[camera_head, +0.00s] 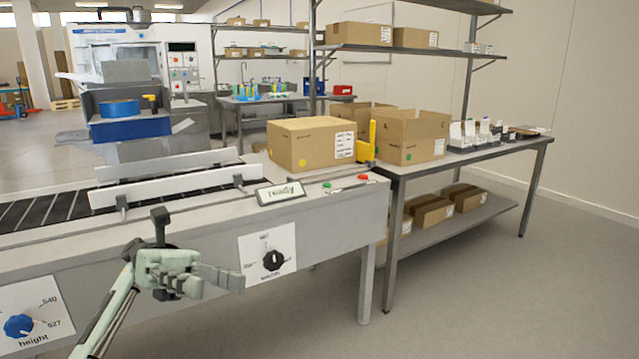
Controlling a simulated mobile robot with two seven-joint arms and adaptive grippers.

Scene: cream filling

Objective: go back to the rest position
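My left gripper (218,279) is in front of the machine's front panel in the head view. Its arm comes in from the lower left, and its pale green fingers point right, toward the panel with the black knob (274,260). I see nothing held in it. The fingers overlap in this view, so I cannot tell how far apart they are. A gap or contact between fingers and panel cannot be made out either. My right gripper is out of view.
The conveyor machine (330,218) carries a display reading "ready" (280,192), a closed box (311,144) and a blue knob (19,326) at lower left. A table (470,156) with an open box (411,136) stands to the right. The floor at lower right is clear.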

